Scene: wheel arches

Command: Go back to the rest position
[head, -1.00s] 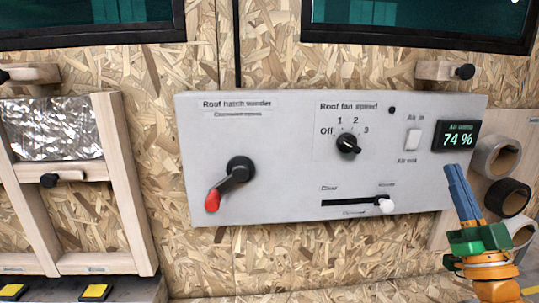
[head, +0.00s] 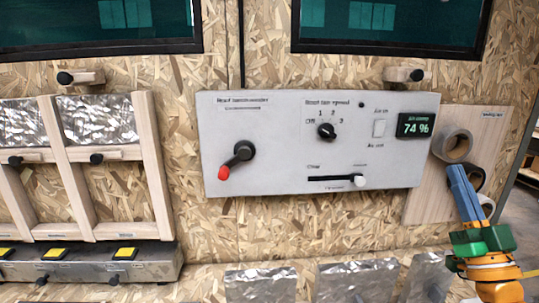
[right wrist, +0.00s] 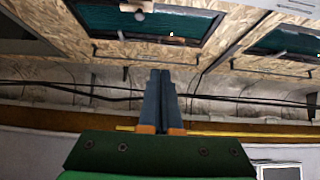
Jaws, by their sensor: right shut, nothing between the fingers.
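My right gripper (head: 459,178) is at the right of the head view, with blue fingers pointing up, in front of the tape rolls. In the right wrist view its fingers (right wrist: 160,76) lie close together with nothing between them. My left gripper is not in view. A grey control panel (head: 270,182) is on the chipboard wall, left of the right gripper and apart from it. The panel carries a crank with a red handle (head: 224,173), a black fan knob (head: 327,130), a slider with a white knob (head: 360,181) and a display (head: 415,125) reading 74 %.
Tape rolls (head: 452,146) hang on a wooden board behind the right gripper. Wooden frames (head: 149,165) and a metal ledge with yellow buttons (head: 125,253) are at the left. Foil-covered panels (head: 357,280) stand along the bottom. Dark windows (head: 395,25) are above.

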